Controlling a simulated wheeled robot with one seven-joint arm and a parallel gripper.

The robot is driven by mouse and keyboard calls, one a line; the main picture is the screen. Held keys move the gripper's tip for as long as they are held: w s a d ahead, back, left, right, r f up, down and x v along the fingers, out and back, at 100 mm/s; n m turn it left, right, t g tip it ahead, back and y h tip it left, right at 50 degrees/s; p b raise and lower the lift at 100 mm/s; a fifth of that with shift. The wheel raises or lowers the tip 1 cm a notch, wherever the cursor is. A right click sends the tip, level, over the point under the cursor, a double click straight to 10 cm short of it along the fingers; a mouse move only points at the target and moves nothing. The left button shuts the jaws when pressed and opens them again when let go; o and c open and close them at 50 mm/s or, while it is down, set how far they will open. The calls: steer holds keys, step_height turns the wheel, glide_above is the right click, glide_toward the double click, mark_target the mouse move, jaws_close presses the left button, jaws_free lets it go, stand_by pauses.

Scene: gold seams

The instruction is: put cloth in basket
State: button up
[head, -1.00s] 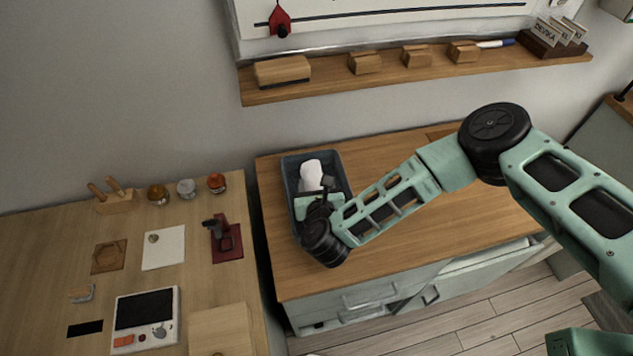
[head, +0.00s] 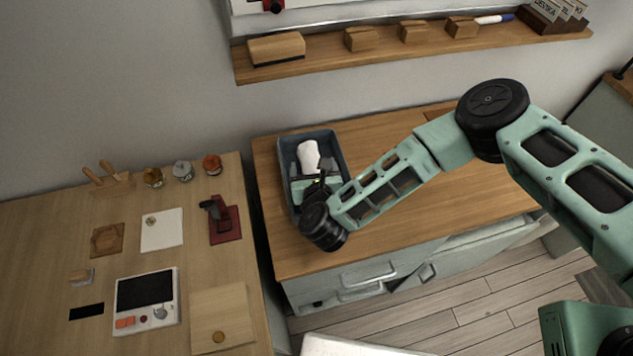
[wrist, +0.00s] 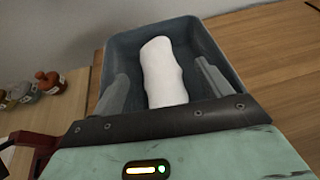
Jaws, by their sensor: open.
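The white cloth (head: 308,157) lies inside the dark grey-blue basket (head: 337,152), which stands at the left end of the wooden counter. In the wrist view the cloth (wrist: 163,73) is a rolled or bunched shape on the floor of the basket (wrist: 205,35). My gripper (head: 313,180) is over the near part of the basket. In the wrist view my gripper (wrist: 160,90) is open, one finger on each side of the cloth's near part, with gaps to it. The cloth's near end is hidden behind the gripper body.
The counter (head: 400,160) right of the basket is clear. A lower table at left holds several jars (head: 182,171), a red stand (head: 224,225), a scale-like device (head: 146,300) and boards. A shelf (head: 400,50) with wooden blocks runs along the wall above.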

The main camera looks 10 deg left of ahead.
steer(key=b+v, duration=0.3)
steer(key=v, duration=0.8)
steer(key=s+a+r+n+g+y, duration=0.1)
steer(key=a+r+n+g+y, duration=0.25)
steer(key=n, duration=0.85)
steer(key=s+a+r+n+g+y, duration=0.15)
steer(key=r+n+g, duration=0.4)
steer(key=n, duration=0.55)
steer(key=s+d+r+n+g+h, duration=0.1)
steer(key=s+d+r+n+h, duration=0.1)
steer(key=d+r+n, duration=0.3)
steer(key=s+d+r+n+g+h, duration=0.1)
steer(key=s+d+r+n+h, duration=0.2)
steer(key=d, duration=0.9)
steer(key=s+d+r+n+g+h, duration=0.2)
steer(key=s+d+r+n+h, duration=0.1)
steer(key=s+d+r+n, duration=0.2)
steer(key=d+r+n, duration=0.2)
steer(key=d+n, duration=0.1)
steer(key=d, duration=0.1)
steer(key=shift+s+n, duration=0.2)
steer(key=shift+n, duration=0.2)
steer(key=shift+r, duration=0.1)
step_height(320, 180, down, 6)
steer(key=b, duration=0.5)
